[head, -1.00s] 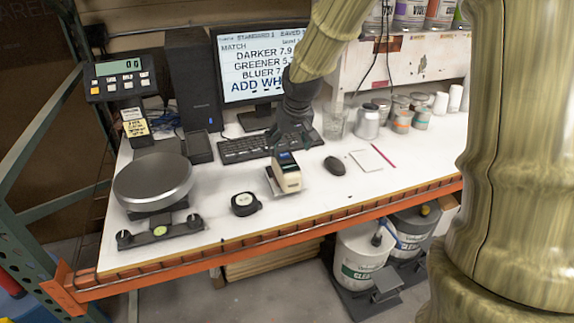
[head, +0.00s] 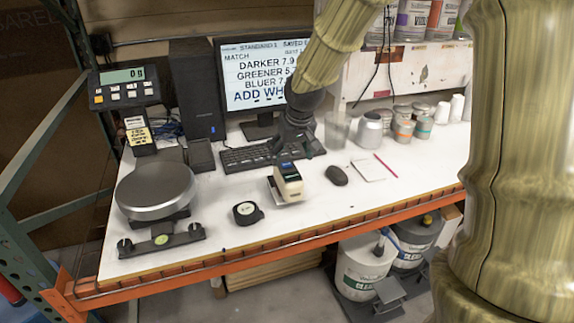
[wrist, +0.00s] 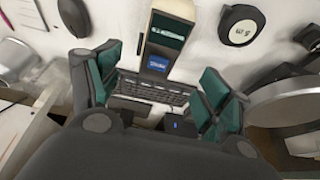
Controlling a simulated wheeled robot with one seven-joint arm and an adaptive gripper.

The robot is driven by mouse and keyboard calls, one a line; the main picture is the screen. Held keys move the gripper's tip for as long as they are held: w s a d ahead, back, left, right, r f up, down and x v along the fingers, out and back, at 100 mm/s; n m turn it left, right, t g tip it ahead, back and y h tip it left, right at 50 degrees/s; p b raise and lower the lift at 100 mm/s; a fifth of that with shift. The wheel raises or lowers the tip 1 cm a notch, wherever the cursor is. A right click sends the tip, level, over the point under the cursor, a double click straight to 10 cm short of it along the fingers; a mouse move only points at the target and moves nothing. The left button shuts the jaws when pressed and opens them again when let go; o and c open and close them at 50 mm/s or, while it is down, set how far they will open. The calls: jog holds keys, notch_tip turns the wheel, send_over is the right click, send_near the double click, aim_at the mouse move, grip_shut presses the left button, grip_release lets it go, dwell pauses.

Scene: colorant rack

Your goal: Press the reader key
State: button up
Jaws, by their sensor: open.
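The reader (head: 289,184) is a small cream-coloured device with a dark and blue top, sitting on the white bench in front of the keyboard. In the wrist view the reader (wrist: 165,37) is upper centre, with a dark green display and a small blue patch (wrist: 157,63). I cannot tell for sure which part is the key. My gripper (head: 297,149) is above the bench just behind the reader, apart from it. In the wrist view its green-padded fingers (wrist: 160,76) are spread with nothing held, and the reader's near end shows between and beyond them.
A keyboard (head: 245,157) and monitor (head: 262,75) stand behind. A black tape measure (head: 247,213) and round scale (head: 157,190) are left of the reader. A mouse (head: 336,175), notepad (head: 369,168) and cans are to the right. The orange front beam (head: 330,222) edges the bench.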

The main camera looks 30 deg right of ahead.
grip_shut()
dwell(0.3)
dwell(1.2)
